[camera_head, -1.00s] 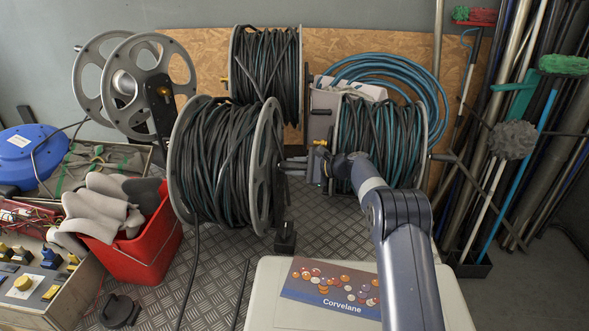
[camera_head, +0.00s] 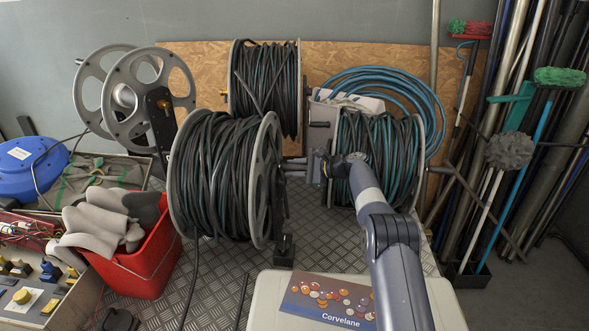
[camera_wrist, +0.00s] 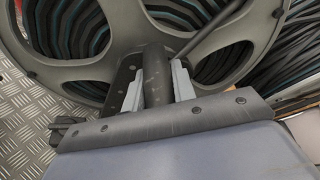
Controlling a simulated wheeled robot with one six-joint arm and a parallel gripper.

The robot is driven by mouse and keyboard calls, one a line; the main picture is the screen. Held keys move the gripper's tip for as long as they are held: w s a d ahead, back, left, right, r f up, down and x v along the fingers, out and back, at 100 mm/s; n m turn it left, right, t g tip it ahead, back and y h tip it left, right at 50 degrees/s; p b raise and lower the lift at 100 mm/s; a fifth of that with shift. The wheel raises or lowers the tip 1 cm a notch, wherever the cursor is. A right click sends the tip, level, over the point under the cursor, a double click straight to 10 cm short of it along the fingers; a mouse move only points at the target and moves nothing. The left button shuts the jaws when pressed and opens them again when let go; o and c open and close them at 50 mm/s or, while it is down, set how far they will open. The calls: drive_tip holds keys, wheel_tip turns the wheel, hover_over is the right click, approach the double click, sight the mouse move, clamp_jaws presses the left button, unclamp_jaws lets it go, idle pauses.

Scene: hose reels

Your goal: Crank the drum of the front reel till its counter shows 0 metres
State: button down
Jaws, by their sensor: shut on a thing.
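The front reel (camera_head: 215,175) stands in the middle of the head view, its drum wound with dark hose between grey flanges. My gripper (camera_head: 305,166) is at the right side of this reel, level with the middle of its flange. In the wrist view my gripper (camera_wrist: 157,88) is shut on a dark round crank handle (camera_wrist: 157,70), one jaw on each side, in front of the grey spoked flange (camera_wrist: 85,75). A small black box (camera_head: 284,250) sits at the reel's foot on the right. I cannot see a counter reading.
Another reel with teal hose (camera_head: 375,165) stands close to the right of my gripper. A third reel (camera_head: 265,85) and an empty reel (camera_head: 140,100) are behind. A red bucket (camera_head: 145,255) is left. A pale case (camera_head: 262,300) with a printed card (camera_head: 328,300) is in front.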

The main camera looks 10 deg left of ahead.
idle(0.3)
drive_tip(key=c, duration=1.2)
unclamp_jaws()
drive_tip(key=shift+o, duration=0.2)
drive_tip(key=shift+d, duration=0.15)
drive_tip(key=b+v, duration=0.2)
drive_tip(key=v, duration=0.8)
drive_tip(key=shift+d+b, duration=0.3)
drive_tip(key=shift+b, duration=0.1)
drive_tip(key=shift+a+r, duration=0.1)
drive_tip(key=shift+a, duration=0.05)
drive_tip(key=p+x, duration=0.2)
drive_tip(key=x, duration=0.8)
drive_tip(key=shift+s+p, duration=0.1)
drive_tip(key=shift+p, duration=0.25)
drive_tip(key=shift+a+f, duration=0.2)
drive_tip(key=shift+a, duration=0.1)
